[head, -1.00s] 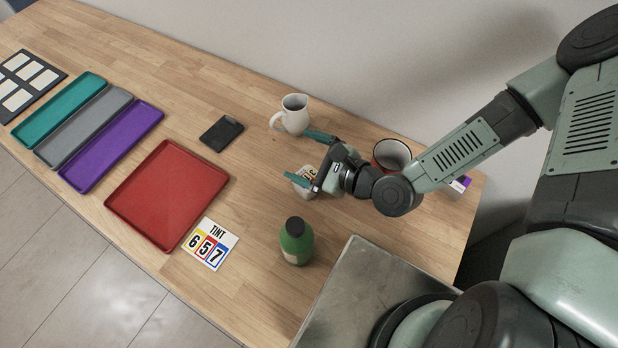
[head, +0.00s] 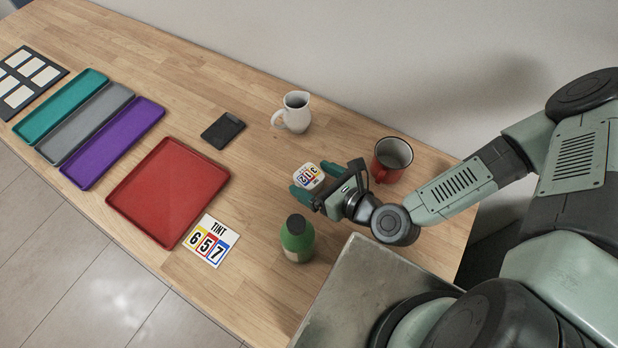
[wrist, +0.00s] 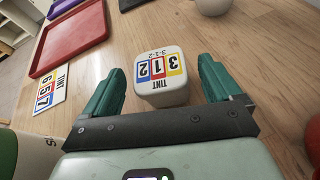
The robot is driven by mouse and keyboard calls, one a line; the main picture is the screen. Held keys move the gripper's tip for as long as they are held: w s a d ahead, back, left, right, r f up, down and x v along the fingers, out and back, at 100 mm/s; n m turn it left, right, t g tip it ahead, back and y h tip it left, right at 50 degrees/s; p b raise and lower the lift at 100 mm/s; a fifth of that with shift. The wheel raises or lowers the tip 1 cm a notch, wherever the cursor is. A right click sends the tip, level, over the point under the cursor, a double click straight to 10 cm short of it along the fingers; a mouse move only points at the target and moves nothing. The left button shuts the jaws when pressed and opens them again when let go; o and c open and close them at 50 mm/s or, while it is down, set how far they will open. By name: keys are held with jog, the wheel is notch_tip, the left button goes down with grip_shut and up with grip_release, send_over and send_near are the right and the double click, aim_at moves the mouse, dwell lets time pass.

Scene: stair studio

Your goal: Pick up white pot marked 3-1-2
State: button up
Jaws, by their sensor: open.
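The white pot marked 3-1-2 (head: 308,177) stands on the wooden table, its coloured number label facing up. In the wrist view the pot (wrist: 161,92) sits between and slightly beyond the two green fingers, with its label reading 3-1-2. My gripper (head: 314,183) is open, with one finger on each side of the pot. In the wrist view my gripper (wrist: 158,88) shows gaps between both fingers and the pot, so it holds nothing.
A green bottle (head: 297,240) stands near the gripper, and a red mug (head: 391,160) stands on its other side. A white pitcher (head: 295,112) and black pad (head: 222,130) are farther back. A red tray (head: 168,192) and TINT 6-5-7 card (head: 211,240) lie left.

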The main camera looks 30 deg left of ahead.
aim_at(306, 176)
jog(key=x, duration=0.4)
jog(key=shift+f, duration=0.2)
jog(key=shift+c, duration=0.4)
jog(key=c, duration=1)
jog(key=shift+c, duration=0.2)
